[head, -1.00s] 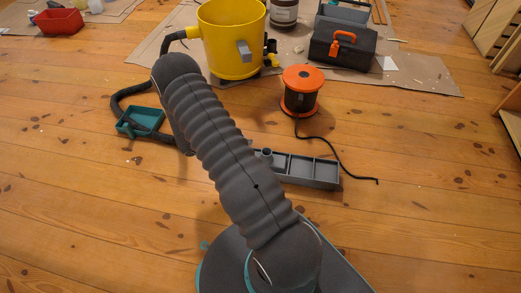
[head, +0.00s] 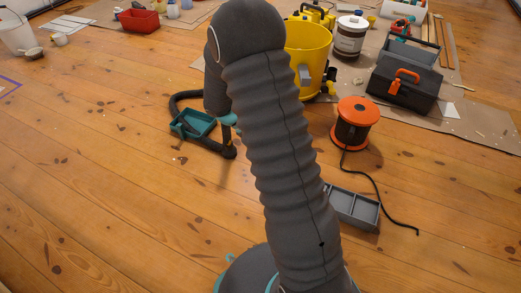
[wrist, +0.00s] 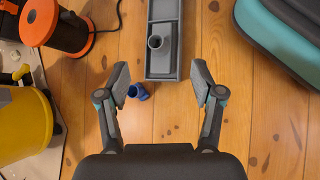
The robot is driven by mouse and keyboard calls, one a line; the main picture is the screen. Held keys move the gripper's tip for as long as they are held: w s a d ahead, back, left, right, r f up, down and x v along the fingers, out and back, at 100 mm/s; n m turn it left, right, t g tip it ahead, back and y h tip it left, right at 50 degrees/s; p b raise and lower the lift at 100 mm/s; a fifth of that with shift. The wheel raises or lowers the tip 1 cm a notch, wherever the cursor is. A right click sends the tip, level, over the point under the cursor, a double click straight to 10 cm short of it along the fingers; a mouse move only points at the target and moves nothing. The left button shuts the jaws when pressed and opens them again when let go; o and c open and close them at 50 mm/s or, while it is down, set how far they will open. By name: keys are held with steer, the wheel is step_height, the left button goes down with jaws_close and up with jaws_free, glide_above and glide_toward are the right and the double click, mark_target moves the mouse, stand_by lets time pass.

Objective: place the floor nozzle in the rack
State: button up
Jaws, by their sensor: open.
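The rack (wrist: 163,75) is a long grey tray with compartments on the floor. In the head view part of the rack (head: 366,222) shows right of my arm; its other end is hidden. A grey piece with a round open neck (wrist: 155,42), which looks like the floor nozzle, is at the rack's near end in the wrist view. I cannot tell how deep it sits. A small blue tube-like piece (wrist: 138,91) lies on the floor beside that end. My gripper (wrist: 161,74) is open and empty, its fingers spread above the rack's end and the blue piece.
An orange cable reel (head: 356,124) with a trailing black cord stands beyond the rack.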

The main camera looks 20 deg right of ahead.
steer(key=s+a+r+m+t+y, duration=0.4)
steer(key=s+r, duration=0.5)
steer(key=r, duration=0.3)
steer(key=s+a+r+m+t+y, duration=0.3)
steer(key=s+a+r+t, duration=0.3)
steer(key=s+a+r, duration=0.3)
step_height(320, 180, up, 3)
steer(key=shift+s+f+m+y, duration=0.1)
steer(key=shift+s+m+y, duration=0.3)
steer(key=shift+s, duration=0.3)
